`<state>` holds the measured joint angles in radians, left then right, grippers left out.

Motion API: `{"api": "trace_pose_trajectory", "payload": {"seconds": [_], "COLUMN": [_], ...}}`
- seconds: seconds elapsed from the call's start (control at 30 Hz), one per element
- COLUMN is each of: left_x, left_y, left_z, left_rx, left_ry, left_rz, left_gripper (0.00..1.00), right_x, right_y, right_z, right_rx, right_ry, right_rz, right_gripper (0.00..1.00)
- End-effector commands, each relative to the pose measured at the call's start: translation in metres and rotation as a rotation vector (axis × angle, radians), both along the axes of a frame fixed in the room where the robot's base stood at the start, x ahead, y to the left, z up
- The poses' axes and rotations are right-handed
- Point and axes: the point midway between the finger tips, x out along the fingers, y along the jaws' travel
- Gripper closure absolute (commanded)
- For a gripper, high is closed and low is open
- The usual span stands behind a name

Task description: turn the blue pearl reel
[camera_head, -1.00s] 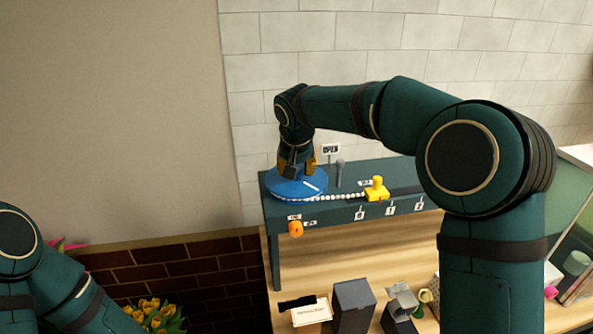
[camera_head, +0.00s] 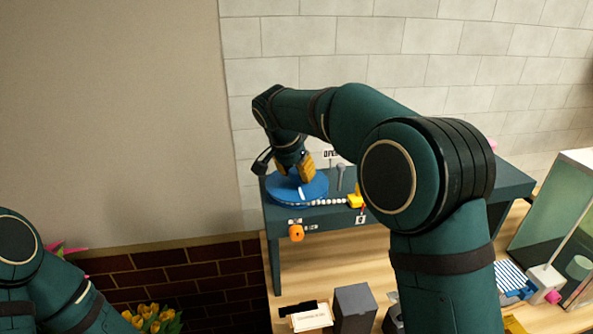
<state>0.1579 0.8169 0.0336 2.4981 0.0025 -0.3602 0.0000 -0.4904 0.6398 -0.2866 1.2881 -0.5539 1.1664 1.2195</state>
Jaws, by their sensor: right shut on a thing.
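The blue pearl reel (camera_head: 313,188) is a flat blue disc with a white line on top, lying at the left end of a dark green raised bench (camera_head: 345,217). My right gripper (camera_head: 301,178) has yellow-orange fingers and reaches down onto the reel from above. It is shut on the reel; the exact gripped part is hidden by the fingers. A string of white pearls (camera_head: 328,202) runs from the reel to a yellow slider (camera_head: 355,201) with a red pointer, just above a small white label plate (camera_head: 361,218). My left arm shows at lower left, its gripper out of view.
An orange knob (camera_head: 297,233) sits on the bench front. A grey post (camera_head: 340,178) and an "OPEN" sign stand behind the reel. My right arm covers the bench's middle. Below are a wooden table (camera_head: 330,262), a dark box (camera_head: 354,308) and yellow flowers (camera_head: 155,318).

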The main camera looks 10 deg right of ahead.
Motion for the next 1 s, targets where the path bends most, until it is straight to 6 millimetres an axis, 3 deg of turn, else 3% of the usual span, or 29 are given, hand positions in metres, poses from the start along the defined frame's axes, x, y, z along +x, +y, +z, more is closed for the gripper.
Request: {"api": "trace_pose_trajectory", "payload": {"seconds": [0.4,0.43,0.5,0.53,0.87,1.0], "left_x": [0.000,0.000,0.000,0.000,0.000,0.000], "left_y": [0.000,0.000,0.000,0.000,0.000,0.000], "left_z": [0.000,0.000,0.000,0.000,0.000,0.000], "left_rx": [0.000,0.000,0.000,0.000,0.000,0.000], "left_ry": [0.000,0.000,0.000,0.000,0.000,0.000], "left_rz": [0.000,0.000,0.000,0.000,0.000,0.000], "left_gripper": [0.37,0.37,0.37,0.37,0.37,0.37], "right_x": [0.000,0.000,0.000,0.000,0.000,-0.003], "right_y": [-0.001,-0.001,-0.001,-0.001,0.000,0.004], "right_z": [-0.001,-0.001,-0.001,-0.001,0.001,0.013], "right_rx": [0.000,0.000,0.000,0.000,0.000,0.001], "right_ry": [0.001,0.002,0.002,0.002,0.000,-0.002], "right_rz": [-0.011,-0.010,-0.010,-0.010,-0.009,-0.008], "right_gripper": [1.00,0.54,0.30,0.25,0.25,0.25]}}
